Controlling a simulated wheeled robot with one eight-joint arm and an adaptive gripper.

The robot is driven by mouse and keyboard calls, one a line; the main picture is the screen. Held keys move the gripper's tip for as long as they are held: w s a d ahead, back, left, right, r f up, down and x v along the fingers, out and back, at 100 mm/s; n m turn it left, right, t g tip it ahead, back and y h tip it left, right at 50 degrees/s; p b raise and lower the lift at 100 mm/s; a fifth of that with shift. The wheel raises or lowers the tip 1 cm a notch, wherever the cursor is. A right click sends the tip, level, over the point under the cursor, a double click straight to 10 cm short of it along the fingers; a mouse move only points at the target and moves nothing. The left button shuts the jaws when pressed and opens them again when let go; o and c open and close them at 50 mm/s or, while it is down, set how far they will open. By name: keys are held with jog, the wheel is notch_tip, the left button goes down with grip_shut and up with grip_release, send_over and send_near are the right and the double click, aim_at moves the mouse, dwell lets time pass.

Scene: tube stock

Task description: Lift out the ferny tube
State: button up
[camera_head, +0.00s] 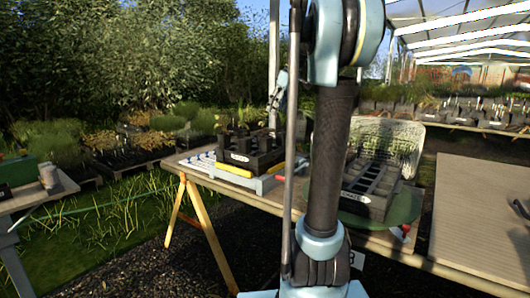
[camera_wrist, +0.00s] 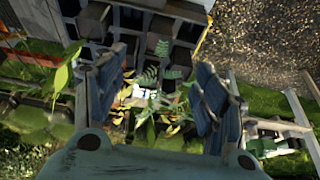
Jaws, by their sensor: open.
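In the wrist view my gripper (camera_wrist: 163,72) is open, with one dark blue finger on each side. Small green ferny fronds (camera_wrist: 149,77) show in the gap between the fingers, with yellowish leaves close by. I cannot tell whether a finger touches them, and the tube below them is not clear. A black crate (camera_wrist: 178,14) with square cells lies beyond the fingertips. In the head view a black crate with dark tubes (camera_head: 240,158) stands on the left part of the bench. The gripper is not clear in the head view.
A second black gridded tray (camera_head: 366,205) stands on a round green mat (camera_head: 405,208) at the right, partly behind my arm. A yellow bar (camera_head: 233,170) lies along the left crate's front. A broad green leaf (camera_wrist: 62,78) is left of the fingers. A bare bench (camera_head: 485,215) is far right.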

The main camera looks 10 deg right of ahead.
aim_at(267, 137)
jog(key=x, duration=1.7)
jog(key=shift+w+a, duration=0.2)
jog(key=shift+w, duration=0.1)
jog(key=c, duration=1.3)
